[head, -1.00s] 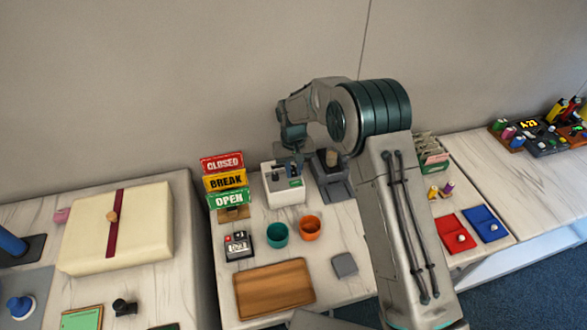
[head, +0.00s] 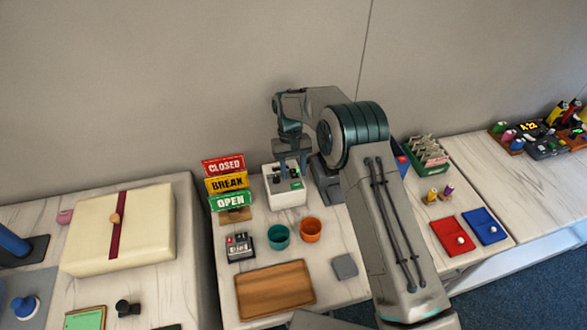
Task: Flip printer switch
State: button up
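The printer (head: 287,199) is a small white box with dark parts and a green patch on top, near the back of the middle table. My gripper (head: 292,176) points down right over the printer's top. Its two fingers show apart, with a gap between them, and nothing is seen held. The fingertips are at or just above the top; I cannot tell whether they touch it. The switch is too small, or too hidden by the fingers, to make out.
A teal cup (head: 278,236), an orange cup (head: 311,230) and a wooden tray (head: 275,290) lie in front.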

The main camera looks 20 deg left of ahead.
aim_at(293, 170)
jog(key=b+v, duration=0.1)
jog(key=v, duration=0.6)
jog(key=shift+r+b, duration=0.1)
jog(key=shift+b, duration=0.2)
jog(key=shift+r, duration=0.15)
jog(key=s+d+r+m+t+y, duration=0.15)
jog(key=s+d+r, duration=0.25)
jog(key=d+r, duration=0.6)
jog(key=s+d+r+m+t, duration=0.2)
jog(key=s+d+r, duration=0.2)
jog(key=d+r, duration=0.6)
jog(key=s+d+f+m+t, duration=0.1)
jog(key=s+d+f, duration=0.1)
jog(key=s+d, duration=0.5)
jog(key=s+d+f+m+t, duration=0.2)
jog(key=s+d, duration=0.6)
jog(key=s, duration=0.5)
jog(key=shift+s, duration=0.4)
